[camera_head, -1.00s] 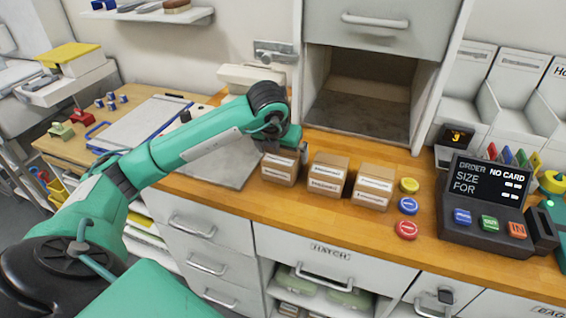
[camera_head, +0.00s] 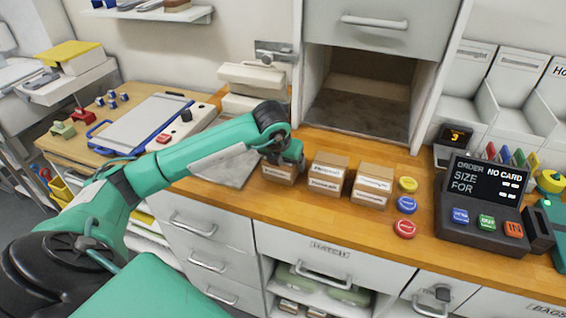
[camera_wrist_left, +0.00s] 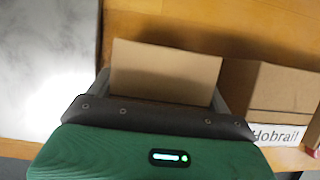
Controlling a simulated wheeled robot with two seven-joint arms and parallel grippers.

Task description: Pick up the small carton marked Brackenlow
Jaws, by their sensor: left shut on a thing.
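Three small brown cartons with white labels stand in a row on the wooden counter: a left carton (camera_head: 278,174), a middle carton (camera_head: 327,176) and a right carton (camera_head: 373,185). Their labels are too small to read surely in the head view. My left gripper (camera_head: 284,162) is down over the left carton and shut on it. In the left wrist view this carton's plain top (camera_wrist_left: 165,75) sits between the two fingers; its label is hidden there. The neighbouring carton (camera_wrist_left: 285,95) shows a label reading "Hobrail". My right gripper is not in view.
Yellow, blue and red discs (camera_head: 405,228) lie right of the cartons. An order terminal (camera_head: 486,197) stands further right. An open empty compartment (camera_head: 360,98) is behind the cartons. A grey slab (camera_head: 232,171) lies to the left of the held carton.

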